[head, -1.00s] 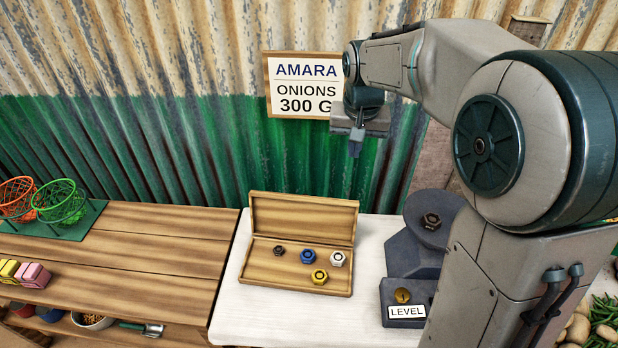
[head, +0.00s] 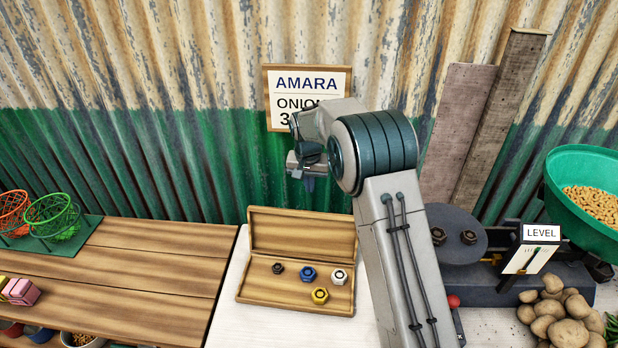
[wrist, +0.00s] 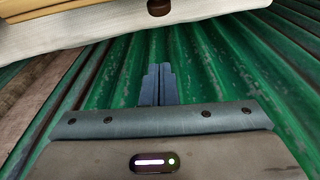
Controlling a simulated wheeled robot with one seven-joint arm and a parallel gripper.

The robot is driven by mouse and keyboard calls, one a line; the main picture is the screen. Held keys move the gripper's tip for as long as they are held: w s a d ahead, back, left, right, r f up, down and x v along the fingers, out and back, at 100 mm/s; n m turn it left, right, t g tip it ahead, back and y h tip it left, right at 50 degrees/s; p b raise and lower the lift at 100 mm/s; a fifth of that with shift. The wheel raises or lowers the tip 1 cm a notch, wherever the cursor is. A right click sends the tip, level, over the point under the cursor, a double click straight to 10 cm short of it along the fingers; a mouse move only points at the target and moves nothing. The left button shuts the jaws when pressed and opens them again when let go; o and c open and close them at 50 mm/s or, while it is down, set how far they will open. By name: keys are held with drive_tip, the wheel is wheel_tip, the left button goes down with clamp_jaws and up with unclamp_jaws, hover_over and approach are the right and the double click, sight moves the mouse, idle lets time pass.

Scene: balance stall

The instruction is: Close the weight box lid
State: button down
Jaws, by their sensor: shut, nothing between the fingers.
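The wooden weight box (head: 290,293) stands on the white table with its lid (head: 301,234) open and tilted up at the back. Several hex weights lie in it: a small dark one (head: 278,268), a blue one (head: 308,273), a silver one (head: 339,276) and a yellow one (head: 320,295). My gripper (head: 309,184) is above and behind the lid, in front of the wall, and touches nothing that I can see. In the wrist view my gripper (wrist: 157,70) has its fingers together and empty, with the green wall beyond them.
A balance with a dark plate (head: 455,225) holding two dark weights stands at right, beside a green pan (head: 575,195) of beans or nuts. Potatoes (head: 560,318) lie in front. Wire baskets (head: 57,214) stand at left. The wooden counter (head: 160,260) is mostly clear.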

drive_tip(key=shift+s+a+f+p, duration=0.1)
drive_tip(key=shift+s+f+p, duration=0.3)
drive_tip(key=shift+s+f, duration=0.55)
drive_tip(key=shift+s+a+f+p, duration=0.1)
drive_tip(key=shift+s+f+p, duration=0.25)
drive_tip(key=shift+s+f, duration=0.55)
drive_tip(key=shift+w+f, duration=0.2)
drive_tip(key=shift+w, duration=0.05)
